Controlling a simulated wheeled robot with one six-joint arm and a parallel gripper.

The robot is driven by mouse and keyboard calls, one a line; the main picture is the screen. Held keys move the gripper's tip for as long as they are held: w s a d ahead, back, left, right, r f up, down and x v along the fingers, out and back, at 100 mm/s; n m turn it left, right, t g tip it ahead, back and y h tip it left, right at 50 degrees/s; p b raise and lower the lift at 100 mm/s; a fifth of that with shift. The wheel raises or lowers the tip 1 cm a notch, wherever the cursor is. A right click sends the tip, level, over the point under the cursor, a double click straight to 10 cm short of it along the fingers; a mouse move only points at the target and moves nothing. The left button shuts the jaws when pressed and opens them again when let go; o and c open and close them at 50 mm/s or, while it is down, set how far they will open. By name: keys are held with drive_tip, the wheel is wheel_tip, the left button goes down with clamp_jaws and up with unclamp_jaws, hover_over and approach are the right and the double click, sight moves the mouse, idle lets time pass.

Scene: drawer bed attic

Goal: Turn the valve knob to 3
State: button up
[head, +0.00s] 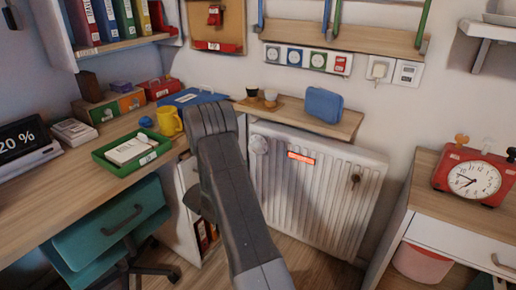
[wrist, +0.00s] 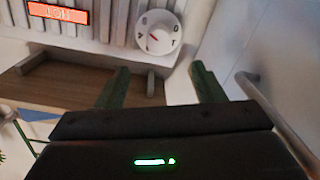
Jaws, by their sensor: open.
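The valve knob (wrist: 165,45) is a round white dial on the radiator, with dark marks around its rim and a small red pointer. The marks are upside down in the wrist view and too blurred for me to read the setting. In the head view the knob (head: 258,145) is at the radiator's upper left. My gripper (wrist: 162,82) is open and empty. Its two dark green fingers point toward the knob from below in the wrist view, apart from it. In the head view my arm hides the gripper.
The ribbed white radiator (head: 310,200) carries an orange label (head: 301,157). A wooden shelf (head: 348,125) above it holds a blue case (head: 324,104) and small pots. A desk (head: 110,185) with a green tray (head: 104,157) stands left, a red clock (head: 475,178) on a cabinet right.

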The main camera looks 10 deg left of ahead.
sight(252, 151)
drive_tip(key=b+x, duration=0.1)
drive_tip(key=x, duration=1.2)
drive_tip(key=shift+w+d, duration=0.1)
drive_tip(key=shift+d, duration=0.1)
drive_tip(key=c, duration=1)
drive_tip(key=shift+o, duration=0.2)
drive_tip(key=shift+f+b, duration=0.1)
drive_tip(key=shift+b, duration=0.2)
